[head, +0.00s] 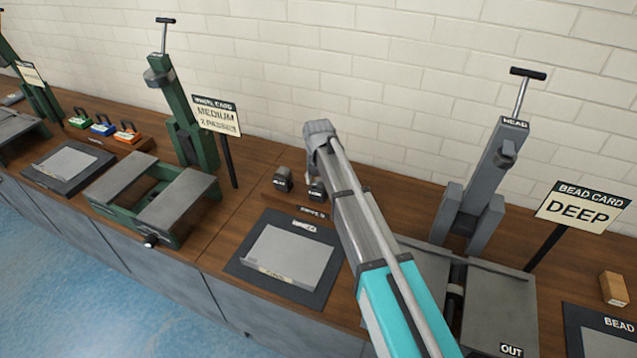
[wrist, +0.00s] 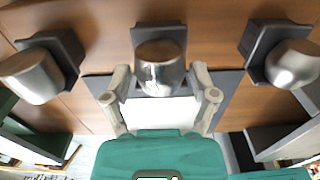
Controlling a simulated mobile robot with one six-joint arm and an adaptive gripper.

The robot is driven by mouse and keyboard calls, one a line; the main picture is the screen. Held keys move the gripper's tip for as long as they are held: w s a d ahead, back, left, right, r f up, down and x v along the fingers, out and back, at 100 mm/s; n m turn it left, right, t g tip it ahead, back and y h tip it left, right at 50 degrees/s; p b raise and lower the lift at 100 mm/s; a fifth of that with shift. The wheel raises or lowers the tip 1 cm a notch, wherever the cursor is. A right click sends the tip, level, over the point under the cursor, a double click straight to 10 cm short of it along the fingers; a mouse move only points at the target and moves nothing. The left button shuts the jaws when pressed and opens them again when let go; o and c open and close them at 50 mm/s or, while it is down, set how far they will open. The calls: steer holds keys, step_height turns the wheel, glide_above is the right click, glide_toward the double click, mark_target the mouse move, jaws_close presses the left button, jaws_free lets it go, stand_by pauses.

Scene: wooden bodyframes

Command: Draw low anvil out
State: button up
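In the wrist view three bright metal anvils sit in dark holders: a left one (wrist: 32,75), a middle one (wrist: 160,68) and a right one (wrist: 292,64). My gripper (wrist: 160,75) is open, with one finger on each side of the middle anvil and a small gap to it.
A grey wheeling machine (head: 488,180) stands at right beside the DEEP card (head: 584,208). A green machine (head: 185,115) stands at left by the MEDIUM card (head: 217,116). A dark mat (head: 240,265) with a pale sheet lies in front of the holders.

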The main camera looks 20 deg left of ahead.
mark_target(318, 181)
steer(key=shift+o, duration=1)
steer(key=shift+r, duration=0.2)
step_height(318, 181, up, 9)
steer(key=p, duration=0.9)
steer(key=shift+f, duration=0.15)
steer(key=shift+s, duration=0.1)
stand_by(0.7)
